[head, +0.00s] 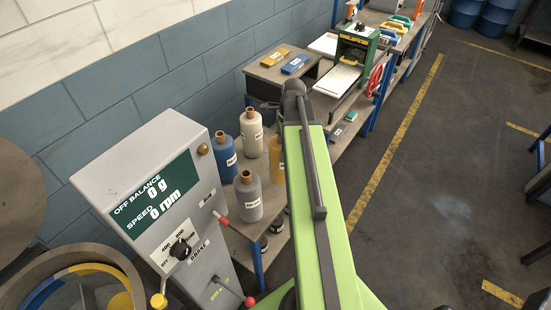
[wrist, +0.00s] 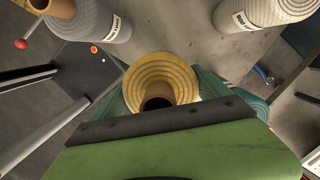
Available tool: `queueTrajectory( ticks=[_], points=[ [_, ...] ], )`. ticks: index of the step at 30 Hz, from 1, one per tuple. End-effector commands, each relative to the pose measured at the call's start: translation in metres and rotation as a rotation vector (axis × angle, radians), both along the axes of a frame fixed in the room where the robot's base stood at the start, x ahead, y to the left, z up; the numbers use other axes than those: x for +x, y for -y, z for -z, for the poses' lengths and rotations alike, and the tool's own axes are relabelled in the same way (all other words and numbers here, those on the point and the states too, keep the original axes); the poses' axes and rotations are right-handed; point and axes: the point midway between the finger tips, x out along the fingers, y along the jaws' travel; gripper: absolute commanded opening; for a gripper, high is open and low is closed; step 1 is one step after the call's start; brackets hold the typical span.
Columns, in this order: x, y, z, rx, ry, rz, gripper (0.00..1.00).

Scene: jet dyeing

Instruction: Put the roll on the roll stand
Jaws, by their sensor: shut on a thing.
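A yellow roll (wrist: 140,75) with a brown core tube shows in the wrist view, seen from above, between the green jaws of my gripper (wrist: 163,88). My gripper is shut on it. In the head view only a strip of the yellow roll (head: 275,160) shows beside my green arm, which hides the gripper. I cannot tell whether the roll touches the tabletop. Blue (head: 224,155), pale (head: 251,130) and grey (head: 248,197) rolls stand upright on the table. I cannot make out a separate roll stand.
A grey control cabinet (head: 150,190) with red-knobbed levers stands left of the roll table (head: 240,232). A bench (head: 340,150) with a green machine (head: 356,48) is behind. Open floor (head: 430,190) with yellow lines lies to the right.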

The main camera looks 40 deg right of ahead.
Motion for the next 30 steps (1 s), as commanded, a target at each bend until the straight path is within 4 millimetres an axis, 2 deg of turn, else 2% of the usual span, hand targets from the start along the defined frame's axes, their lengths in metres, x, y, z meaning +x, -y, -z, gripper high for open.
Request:
queueTrajectory(
  ticks=[1,4,11,19,30],
  points=[
    [0.010,-0.001,0.010,0.000,0.000,-0.002,0.13],
    [0.019,-0.005,0.014,0.000,-0.001,-0.002,0.13],
    [0.022,-0.007,0.016,0.000,-0.001,0.000,0.13],
    [0.022,-0.008,0.057,0.000,-0.001,-0.001,0.13],
    [0.022,-0.008,0.058,0.000,-0.001,-0.001,0.13]
  ],
)
